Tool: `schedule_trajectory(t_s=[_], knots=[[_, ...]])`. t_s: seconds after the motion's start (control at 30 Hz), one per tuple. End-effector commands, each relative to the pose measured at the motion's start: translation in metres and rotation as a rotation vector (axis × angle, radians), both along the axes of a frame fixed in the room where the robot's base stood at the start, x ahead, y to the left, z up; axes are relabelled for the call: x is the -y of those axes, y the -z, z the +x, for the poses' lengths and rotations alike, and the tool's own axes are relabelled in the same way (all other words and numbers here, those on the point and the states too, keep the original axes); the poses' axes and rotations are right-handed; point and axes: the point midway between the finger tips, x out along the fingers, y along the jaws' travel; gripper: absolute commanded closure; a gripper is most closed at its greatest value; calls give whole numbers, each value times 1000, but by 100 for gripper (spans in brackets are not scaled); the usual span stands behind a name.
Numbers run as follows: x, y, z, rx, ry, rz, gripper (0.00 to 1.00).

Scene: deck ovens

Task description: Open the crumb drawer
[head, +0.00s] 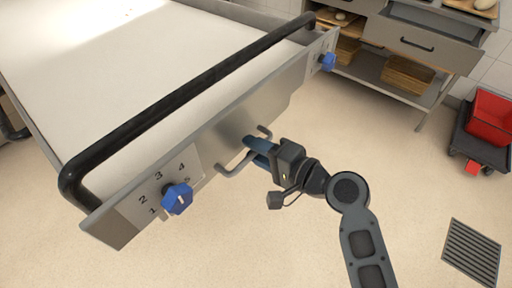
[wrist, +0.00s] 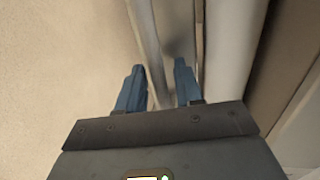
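The crumb drawer's grey bar handle (head: 236,167) sticks out from the lower front of the steel oven (head: 222,133) in the head view. My gripper (head: 250,147) is at the middle of this handle, coming from the right. In the wrist view the handle bar (wrist: 148,42) runs between the two blue fingers of my gripper (wrist: 158,78), nearer the left finger. A gap shows between the bar and the right finger, so the gripper is open around the bar. The drawer's edges are hard to make out.
A black rail (head: 190,93) runs along the oven front above the handle. Blue knobs sit at the left (head: 177,198) and right (head: 328,61). A steel table (head: 420,45), a red bin (head: 489,120) and a floor grate (head: 472,252) stand apart. Floor before the oven is clear.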

Motion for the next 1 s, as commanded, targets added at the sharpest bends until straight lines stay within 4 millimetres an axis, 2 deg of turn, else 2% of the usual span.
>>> schedule_trajectory(t_s=[0.27,0.63,1.0], knots=[[-2,1,1,1,1,-1,65],[-1,1,1,1,1,-1,99],[-1,1,1,0,1,-1,100]])
